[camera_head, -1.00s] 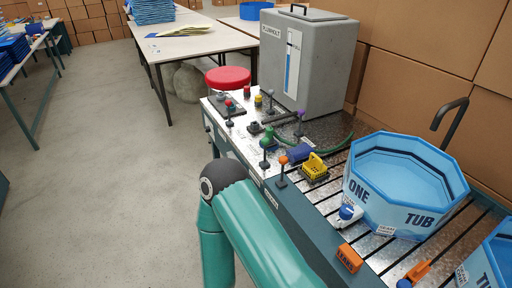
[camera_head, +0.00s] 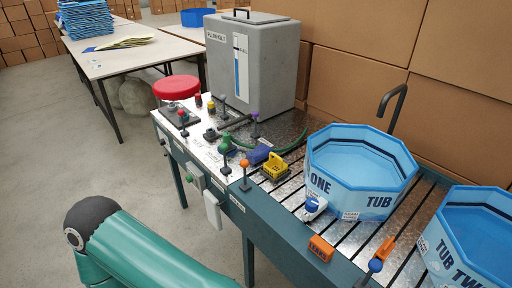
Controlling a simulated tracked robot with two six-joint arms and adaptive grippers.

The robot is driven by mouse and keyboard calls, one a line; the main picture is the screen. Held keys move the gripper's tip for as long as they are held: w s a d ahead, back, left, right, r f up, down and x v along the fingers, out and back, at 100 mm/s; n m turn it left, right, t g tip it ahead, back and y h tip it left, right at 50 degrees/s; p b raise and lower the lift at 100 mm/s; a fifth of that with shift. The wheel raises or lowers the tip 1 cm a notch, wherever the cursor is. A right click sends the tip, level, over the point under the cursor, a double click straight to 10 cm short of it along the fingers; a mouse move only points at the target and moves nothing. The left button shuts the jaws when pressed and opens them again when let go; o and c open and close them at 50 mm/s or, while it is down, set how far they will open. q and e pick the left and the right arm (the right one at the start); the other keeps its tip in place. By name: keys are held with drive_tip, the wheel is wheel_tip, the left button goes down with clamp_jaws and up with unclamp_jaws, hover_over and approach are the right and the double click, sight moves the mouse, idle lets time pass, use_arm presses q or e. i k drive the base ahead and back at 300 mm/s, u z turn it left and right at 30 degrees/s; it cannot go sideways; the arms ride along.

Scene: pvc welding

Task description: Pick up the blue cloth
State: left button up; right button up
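A small dark blue item (camera_head: 258,153) lies on the metal worktop (camera_head: 290,190), beside a yellow basket (camera_head: 275,167). It may be the blue cloth, but it is too small to tell. A teal arm of mine shows at the bottom left, and its gripper is not visible. Neither of my grippers is in view.
Tub one (camera_head: 361,170) and tub two (camera_head: 477,240) stand on the slotted right part of the worktop. A grey tank (camera_head: 252,65) stands at the back. Levers, including an orange-topped one (camera_head: 245,175), stick up near the front edge. A red stool (camera_head: 177,88) stands behind; the floor at left is clear.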

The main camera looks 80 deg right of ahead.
sight(261, 152)
drive_tip(key=u, duration=0.3)
drive_tip(key=i, duration=1.95)
drive_tip(key=z, duration=1.95)
drive_tip(key=i, duration=0.2)
drive_tip(key=z, duration=1.4)
drive_tip(key=k, duration=0.45)
drive_tip(key=z, duration=0.5)
drive_tip(key=i, duration=1.4)
drive_tip(key=u, duration=0.45)
